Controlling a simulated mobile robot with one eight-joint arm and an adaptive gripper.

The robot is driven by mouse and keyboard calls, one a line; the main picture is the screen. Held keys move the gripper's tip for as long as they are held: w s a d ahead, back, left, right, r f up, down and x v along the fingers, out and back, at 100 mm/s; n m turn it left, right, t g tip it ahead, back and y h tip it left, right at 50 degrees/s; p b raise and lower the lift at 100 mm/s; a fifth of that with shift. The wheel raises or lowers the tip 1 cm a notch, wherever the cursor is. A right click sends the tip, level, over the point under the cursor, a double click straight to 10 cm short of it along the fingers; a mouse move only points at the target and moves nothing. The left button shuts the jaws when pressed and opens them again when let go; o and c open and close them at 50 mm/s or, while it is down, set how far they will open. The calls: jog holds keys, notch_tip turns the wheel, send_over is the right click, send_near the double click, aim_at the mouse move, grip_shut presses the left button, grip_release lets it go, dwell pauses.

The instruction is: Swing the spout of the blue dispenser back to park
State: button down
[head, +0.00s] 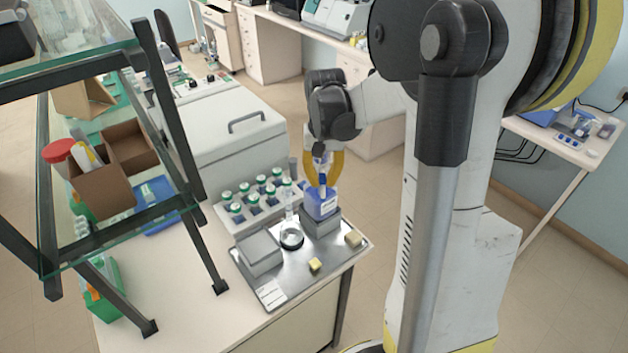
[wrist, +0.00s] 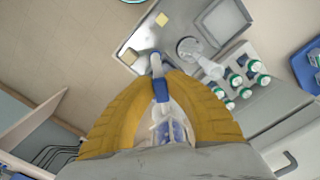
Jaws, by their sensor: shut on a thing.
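The blue dispenser (head: 321,204) stands on a grey block at the back right of the metal tray (head: 287,291). My gripper (head: 323,180) reaches down onto its top from above. In the wrist view, the yellow fingers of my gripper (wrist: 161,84) close around a blue part of the spout (wrist: 160,91). A pale tube of the spout points up the picture, toward the tray. The dispenser's clear and blue body (wrist: 168,130) shows between the fingers, partly hidden by them. A glass flask (head: 291,238) stands on the tray left of the dispenser, its neck upright.
A grey box (head: 259,252) sits on the tray's left side. Two small yellow blocks (head: 314,265) (head: 353,239) lie near its front and right edges. A rack of green-capped bottles (head: 236,212) stands behind. A glass shelf (head: 110,225) with dark posts stands at left.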

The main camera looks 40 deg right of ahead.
jog(key=shift+s+d+n+b, duration=0.2)
jog(key=shift+d+n, duration=0.6)
jog(key=shift+n, duration=0.35)
jog(key=shift+s+d+n+b, duration=0.15)
jog(key=shift+s+d+n, duration=0.1)
jog(key=shift+d+n, duration=0.75)
jog(key=shift+s+d+n+b, duration=0.2)
jog(key=shift+d+n, duration=0.35)
jog(key=shift+n, duration=0.8)
jog(key=c, duration=1.4)
grip_release()
notch_tip(320, 180, up, 12)
